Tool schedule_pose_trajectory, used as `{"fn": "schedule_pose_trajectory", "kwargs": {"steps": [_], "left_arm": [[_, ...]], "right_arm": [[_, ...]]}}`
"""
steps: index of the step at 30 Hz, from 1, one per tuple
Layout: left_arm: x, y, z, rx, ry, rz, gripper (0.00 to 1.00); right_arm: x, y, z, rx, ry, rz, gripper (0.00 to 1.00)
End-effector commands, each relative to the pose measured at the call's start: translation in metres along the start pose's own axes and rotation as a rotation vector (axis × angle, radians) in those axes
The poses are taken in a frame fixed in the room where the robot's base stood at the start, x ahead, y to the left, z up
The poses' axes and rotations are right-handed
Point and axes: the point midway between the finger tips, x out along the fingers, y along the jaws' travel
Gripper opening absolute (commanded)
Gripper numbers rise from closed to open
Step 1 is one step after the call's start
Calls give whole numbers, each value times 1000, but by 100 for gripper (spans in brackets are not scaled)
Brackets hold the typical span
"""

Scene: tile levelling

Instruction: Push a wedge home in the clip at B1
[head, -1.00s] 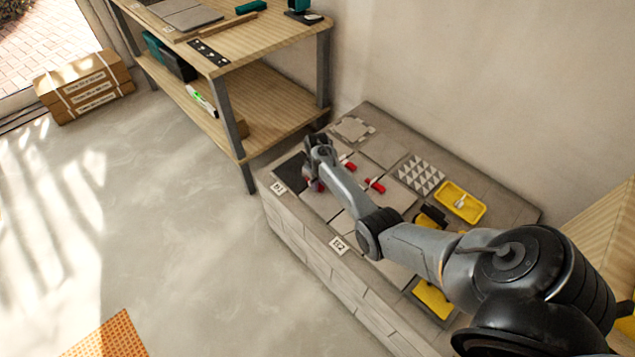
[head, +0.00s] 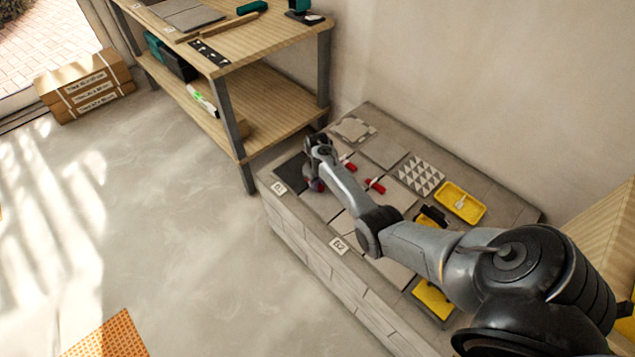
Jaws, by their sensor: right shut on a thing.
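My right gripper (head: 316,184) is at the far left end of the tiled bench, just right of the B1 label (head: 279,187). It points down and is shut on a small red wedge (head: 319,187), mostly hidden by the fingers. The clip at B1 is hidden under the gripper, so I cannot tell how far the wedge sits in it. Two other red wedges (head: 375,186) and (head: 349,164) lie at joints between the grey tiles behind my forearm. My left gripper is not in view.
The B2 label (head: 339,246) is on the bench's front edge. A yellow tray (head: 460,203) and a triangle-patterned tile (head: 420,174) lie at the back right. A wooden shelf unit (head: 262,98) stands close behind the bench's left end.

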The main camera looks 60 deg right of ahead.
Motion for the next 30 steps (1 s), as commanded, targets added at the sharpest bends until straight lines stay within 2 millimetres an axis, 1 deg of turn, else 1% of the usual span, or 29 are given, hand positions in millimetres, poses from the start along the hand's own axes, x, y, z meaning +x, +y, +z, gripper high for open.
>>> {"fn": "schedule_pose_trajectory", "kwargs": {"steps": [5, 6, 8, 9, 11, 19, 22, 26, 30], "left_arm": [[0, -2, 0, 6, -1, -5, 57], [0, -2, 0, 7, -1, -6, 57], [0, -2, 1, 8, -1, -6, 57], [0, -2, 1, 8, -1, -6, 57], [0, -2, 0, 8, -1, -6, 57], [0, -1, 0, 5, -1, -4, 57], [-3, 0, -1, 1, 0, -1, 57], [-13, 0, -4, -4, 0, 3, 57], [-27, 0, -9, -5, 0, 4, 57]], "right_arm": [[0, 0, 0, 0, 0, 0, 0], [0, 0, 0, 0, 0, 0, 28], [0, 0, 0, 0, 0, 0, 37], [0, 0, 0, 0, 0, 0, 43], [0, 0, 0, 0, 0, 0, 52], [0, 0, 0, 0, 0, 0, 52], [-5, 0, 0, 0, 1, 0, 52], [-20, 0, 0, 0, 2, 1, 52], [-44, 0, 0, 0, 3, 1, 52]]}}
